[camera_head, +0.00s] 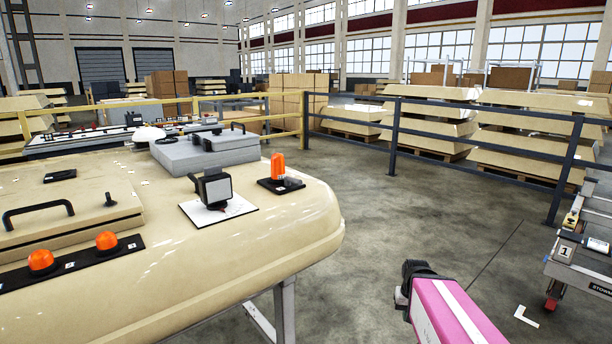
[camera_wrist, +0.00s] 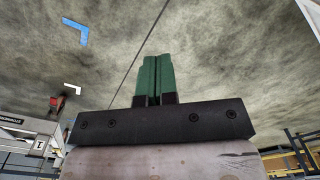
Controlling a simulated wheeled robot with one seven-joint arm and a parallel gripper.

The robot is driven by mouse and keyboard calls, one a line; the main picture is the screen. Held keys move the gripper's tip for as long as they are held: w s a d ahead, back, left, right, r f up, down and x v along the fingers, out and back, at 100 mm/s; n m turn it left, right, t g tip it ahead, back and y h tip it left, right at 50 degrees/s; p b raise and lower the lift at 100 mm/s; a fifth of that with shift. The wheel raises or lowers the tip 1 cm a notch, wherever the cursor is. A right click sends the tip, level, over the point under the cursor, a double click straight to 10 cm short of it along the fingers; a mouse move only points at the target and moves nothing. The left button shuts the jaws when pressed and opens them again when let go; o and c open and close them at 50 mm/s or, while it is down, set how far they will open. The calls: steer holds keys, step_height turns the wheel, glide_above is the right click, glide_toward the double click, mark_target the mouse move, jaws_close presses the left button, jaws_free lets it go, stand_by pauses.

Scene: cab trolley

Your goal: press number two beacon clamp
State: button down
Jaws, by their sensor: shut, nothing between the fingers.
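On the cream cab roof (camera_head: 260,235) at the left of the head view, a tall orange beacon (camera_head: 277,165) stands upright on a black plate (camera_head: 282,185). Two low orange beacons, one at the left (camera_head: 41,260) and one to its right (camera_head: 106,241), sit on a long black strip. I cannot read any number or make out a separate clamp at them. My gripper (camera_wrist: 156,62) shows in the wrist view with its green fingers together and empty, over bare floor. Its fingers do not show in the head view, and it is apart from the beacons.
A black-headed device (camera_head: 215,187) stands on a white plate on the roof, near a grey box (camera_head: 205,150). A trolley (camera_head: 590,262) with a "1" label stands at the right. Dark railings (camera_head: 480,120) run behind. The floor between roof and trolley is clear.

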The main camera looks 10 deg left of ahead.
steer(key=w+a+r+n+y, duration=0.2)
steer(key=w+a+r, duration=0.5)
steer(key=r, duration=0.5)
steer(key=w+a+r+n+y, duration=0.2)
steer(key=w+a+r+n, duration=0.1)
steer(key=w+a+r, duration=0.65)
steer(key=s+a+r+n+y, duration=0.1)
steer(key=a+r+n, duration=0.2)
steer(key=r, duration=1.2)
steer(key=s+a+r+n+g+y, duration=0.1)
steer(key=a+r+n, duration=0.2)
steer(key=a+r, duration=0.5)
step_height(320, 180, up, 7)
steer(key=shift+s+f, duration=0.1)
steer(key=shift+s, duration=0.05)
